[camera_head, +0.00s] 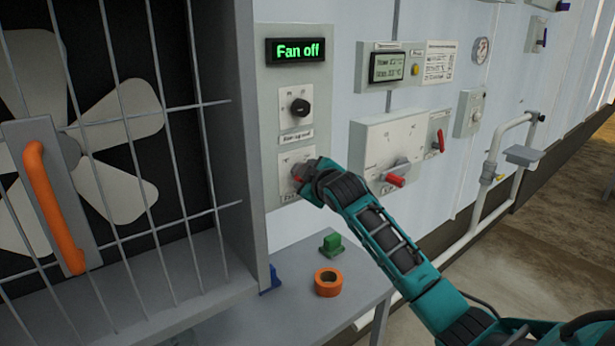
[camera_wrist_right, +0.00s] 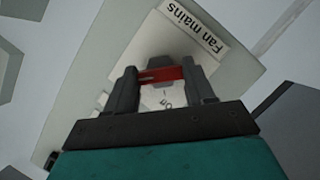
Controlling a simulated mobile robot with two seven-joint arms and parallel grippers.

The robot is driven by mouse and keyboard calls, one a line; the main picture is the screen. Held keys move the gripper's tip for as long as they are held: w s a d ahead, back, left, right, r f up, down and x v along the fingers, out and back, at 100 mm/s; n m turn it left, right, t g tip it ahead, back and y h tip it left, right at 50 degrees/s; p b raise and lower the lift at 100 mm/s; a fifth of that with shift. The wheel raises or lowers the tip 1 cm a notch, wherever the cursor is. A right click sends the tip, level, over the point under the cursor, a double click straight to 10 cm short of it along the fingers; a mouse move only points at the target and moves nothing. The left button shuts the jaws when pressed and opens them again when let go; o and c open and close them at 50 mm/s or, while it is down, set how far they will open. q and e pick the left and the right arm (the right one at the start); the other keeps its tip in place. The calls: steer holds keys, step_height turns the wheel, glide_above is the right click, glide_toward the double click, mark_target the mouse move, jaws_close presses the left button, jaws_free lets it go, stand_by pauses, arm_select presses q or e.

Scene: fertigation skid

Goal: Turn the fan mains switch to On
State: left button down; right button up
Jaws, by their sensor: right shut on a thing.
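The fan mains switch has a red handle (camera_wrist_right: 163,74) on a pale plate, with the label "Fan mains" (camera_wrist_right: 193,28) beside it in the right wrist view. My right gripper (camera_wrist_right: 161,82) is shut on the red handle, one finger on each side. In the head view my right gripper (camera_head: 306,178) is at the lower switch of the fan panel (camera_head: 262,100) and mostly hides it. The display (camera_head: 297,50) reads "Fan off" in green. My left gripper is not in view.
A black knob (camera_head: 300,107) sits above the switch. A caged fan (camera_head: 110,150) with an orange handle (camera_head: 50,200) is at left. A shelf (camera_head: 235,325) below holds an orange ring (camera_head: 328,283) and a green block (camera_head: 332,244). Another box with a red lever (camera_head: 396,180) is at right.

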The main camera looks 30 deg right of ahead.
stand_by(0.5)
steer(key=o, duration=1)
steer(key=shift+o, duration=0.2)
steer(key=v, duration=1.3)
steer(key=shift+d+r, duration=0.1)
steer(key=shift+d, duration=0.05)
